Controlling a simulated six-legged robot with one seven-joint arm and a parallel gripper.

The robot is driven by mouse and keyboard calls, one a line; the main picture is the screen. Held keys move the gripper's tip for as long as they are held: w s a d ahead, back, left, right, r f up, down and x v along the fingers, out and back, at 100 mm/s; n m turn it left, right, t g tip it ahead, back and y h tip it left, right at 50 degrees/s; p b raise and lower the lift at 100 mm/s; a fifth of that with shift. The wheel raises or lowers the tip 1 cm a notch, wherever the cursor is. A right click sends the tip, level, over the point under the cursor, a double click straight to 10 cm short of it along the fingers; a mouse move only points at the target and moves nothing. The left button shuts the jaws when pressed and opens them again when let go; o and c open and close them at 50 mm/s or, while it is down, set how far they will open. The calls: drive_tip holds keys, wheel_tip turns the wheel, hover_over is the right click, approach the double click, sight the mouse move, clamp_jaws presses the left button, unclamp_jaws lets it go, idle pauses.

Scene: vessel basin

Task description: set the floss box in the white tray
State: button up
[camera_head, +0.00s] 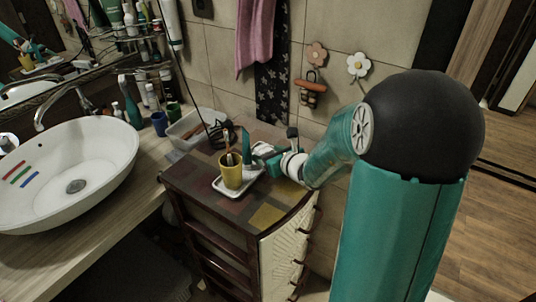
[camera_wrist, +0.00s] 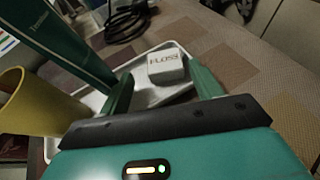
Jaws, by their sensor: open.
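The floss box (camera_wrist: 167,68) is a small white box with dark lettering. In the wrist view it lies within the outline of the white tray (camera_wrist: 147,98), near its far right end, and seems to rest on it. My gripper (camera_wrist: 160,72) is open, with one teal finger on each side of the box and gaps visible. My gripper (camera_head: 256,160) is low over the tray's right side there, and I cannot make out the floss box.
The yellow cup (camera_head: 232,171) with a brush stands on the tray; it shows at left in the wrist view (camera_wrist: 30,103). A teal lettered tube or box (camera_wrist: 62,45) rises beside it. A black cable (camera_wrist: 128,22) lies behind. The cabinet's front right top (camera_head: 268,214) is clear.

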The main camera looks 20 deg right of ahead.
drive_tip(key=v, duration=1.1)
drive_tip(key=s+a+r+n+g+y, duration=0.2)
drive_tip(key=s+a+n+g, duration=0.15)
drive_tip(key=a+n, duration=0.5)
drive_tip(key=s+a+r+n+g+y, duration=0.25)
drive_tip(key=s+a+n, duration=0.35)
drive_tip(key=n, duration=0.4)
drive_tip(key=s+r+n+h, duration=0.1)
drive_tip(key=s+n+h, duration=0.2)
drive_tip(key=n, duration=0.4)
drive_tip(key=s+d+r+n+g+h, duration=0.1)
drive_tip(key=s+n+h, duration=0.3)
drive_tip(key=n, duration=0.4)
drive_tip(key=shift+s+d+r+g, duration=0.2)
drive_tip(key=shift+d+r+g, duration=0.1)
drive_tip(key=shift+r, duration=0.5)
